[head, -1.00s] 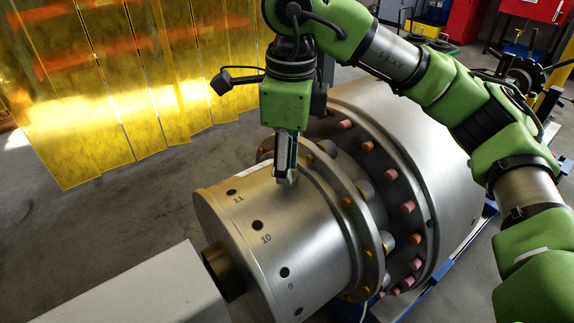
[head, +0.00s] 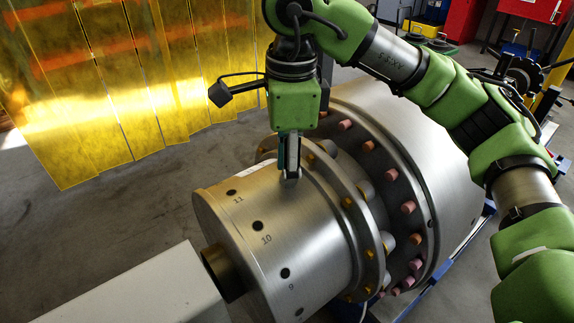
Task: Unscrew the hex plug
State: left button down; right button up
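The hex plug cannot be picked out for certain. The steel rotor drum (head: 300,235) has a row of dark round holes, with the numbers 11, 10 and 9 readable beside three of them. My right gripper (head: 290,178) points down at the top of the drum, near its flange. Its fingertips are at or just above the surface, and I cannot tell whether they touch. The fingers are seen edge-on, one nearly behind the other, so their opening and anything between them are hidden. My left gripper is not in view.
A flange with orange and pink plugs (head: 408,207) and a larger steel cylinder (head: 370,100) adjoin the drum. A pale beam (head: 140,290) meets the shaft at lower left. Yellow curtains (head: 110,80) hang behind. Grey floor (head: 100,225) lies open at left.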

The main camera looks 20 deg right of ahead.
jog(key=c, duration=0.6)
jog(key=shift+w+f, duration=0.1)
grip_shut()
